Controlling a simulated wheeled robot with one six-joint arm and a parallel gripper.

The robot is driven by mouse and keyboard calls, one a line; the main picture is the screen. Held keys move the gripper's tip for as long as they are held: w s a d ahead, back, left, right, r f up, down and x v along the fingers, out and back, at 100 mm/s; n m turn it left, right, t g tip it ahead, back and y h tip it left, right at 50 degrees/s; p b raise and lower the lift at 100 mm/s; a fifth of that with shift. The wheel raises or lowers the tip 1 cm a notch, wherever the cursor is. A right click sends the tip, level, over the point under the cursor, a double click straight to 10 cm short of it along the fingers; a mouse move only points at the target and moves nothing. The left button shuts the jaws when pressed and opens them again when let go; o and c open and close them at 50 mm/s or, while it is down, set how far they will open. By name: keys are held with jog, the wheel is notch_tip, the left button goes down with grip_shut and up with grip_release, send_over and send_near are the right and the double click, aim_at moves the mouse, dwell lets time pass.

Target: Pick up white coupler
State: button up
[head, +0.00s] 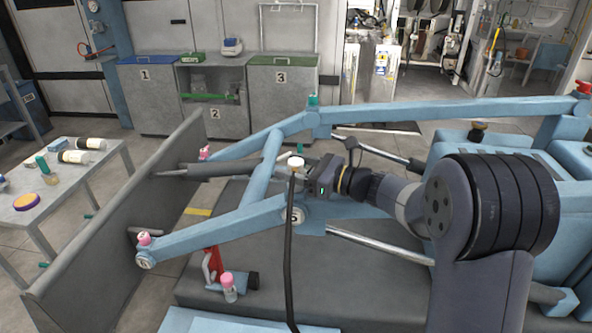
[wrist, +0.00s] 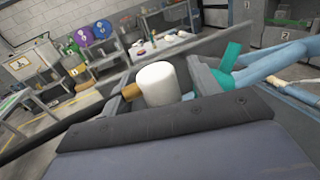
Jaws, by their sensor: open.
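The white coupler (head: 296,163) tops a black hose that rises in front of the blue lift arms in the head view. In the wrist view the white coupler (wrist: 157,82) is a short white cylinder with a brass-coloured piece at its left. My gripper (wrist: 164,94) is open, with one dark finger on each side of the coupler; I cannot tell whether either finger touches it. In the head view my gripper (head: 308,171) reaches in from the right, right beside the coupler. Its fingertips are small and partly hidden there.
Blue lift arms (head: 215,229) surround the coupler, and a teal cap (wrist: 230,56) is close to the right finger. A black hose (head: 289,250) hangs below. Pink-capped fittings (head: 228,285) sit lower left. A side table (head: 90,195) holds bottles. Numbered bins (head: 283,95) stand behind.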

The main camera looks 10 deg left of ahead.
jog(key=shift+w+a, duration=0.1)
jog(key=shift+a, duration=0.55)
jog(key=shift+d, duration=0.1)
jog(key=shift+r, duration=0.1)
jog(key=c, duration=1.1)
jog(key=shift+c, duration=0.2)
